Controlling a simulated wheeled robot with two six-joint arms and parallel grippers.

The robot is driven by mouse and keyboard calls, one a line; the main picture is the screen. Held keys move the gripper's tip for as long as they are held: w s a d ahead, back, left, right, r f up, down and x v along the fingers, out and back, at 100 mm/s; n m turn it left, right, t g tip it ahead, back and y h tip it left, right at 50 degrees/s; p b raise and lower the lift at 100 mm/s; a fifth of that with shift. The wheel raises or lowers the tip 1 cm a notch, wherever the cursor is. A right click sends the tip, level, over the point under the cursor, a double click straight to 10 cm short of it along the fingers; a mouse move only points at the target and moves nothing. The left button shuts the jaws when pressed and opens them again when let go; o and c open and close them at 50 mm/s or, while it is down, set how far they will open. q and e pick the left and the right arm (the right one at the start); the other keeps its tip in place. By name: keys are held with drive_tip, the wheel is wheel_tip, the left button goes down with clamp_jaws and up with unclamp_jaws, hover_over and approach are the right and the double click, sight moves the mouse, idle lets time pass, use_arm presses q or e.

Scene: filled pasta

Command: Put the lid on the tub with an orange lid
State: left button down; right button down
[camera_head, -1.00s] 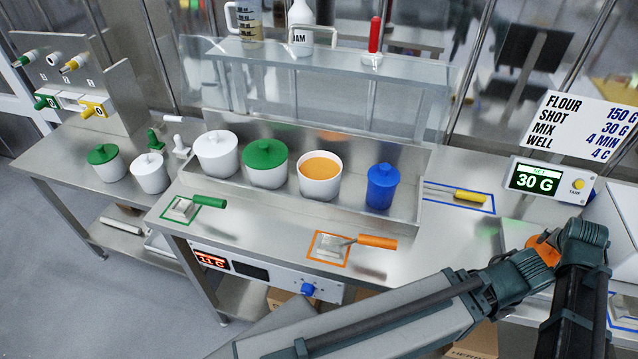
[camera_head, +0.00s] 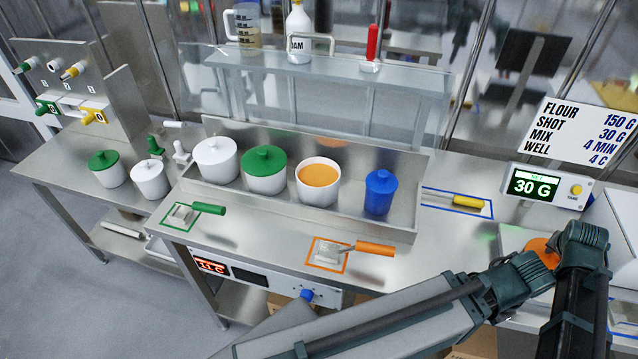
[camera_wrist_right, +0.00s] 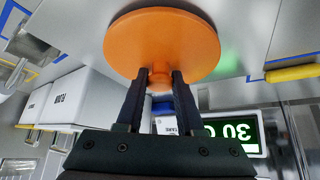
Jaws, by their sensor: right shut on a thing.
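The orange lid (camera_wrist_right: 160,45) is a round disc with a small knob. My right gripper (camera_wrist_right: 160,78) is shut on that knob and holds the lid in the right wrist view. In the head view part of the lid (camera_head: 541,249) shows beside my right wrist, over the right side of the bench; the fingers are hidden there. The open white tub (camera_head: 318,193) with orange filling stands in the metal tray, well to the left of the lid. My left gripper is not in view.
The metal tray (camera_head: 345,222) also holds a white-lidded tub (camera_head: 215,160), a green-lidded tub (camera_head: 264,172) and a blue jar (camera_head: 380,192). An orange-handled scraper (camera_head: 350,248) lies in front. A scale display (camera_head: 543,184) reading 30 G stands at right, near my wrist.

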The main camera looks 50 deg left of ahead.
drive_tip(key=shift+r+p, duration=1.55)
drive_tip(key=shift+r, duration=0.3)
drive_tip(key=shift+f, duration=0.1)
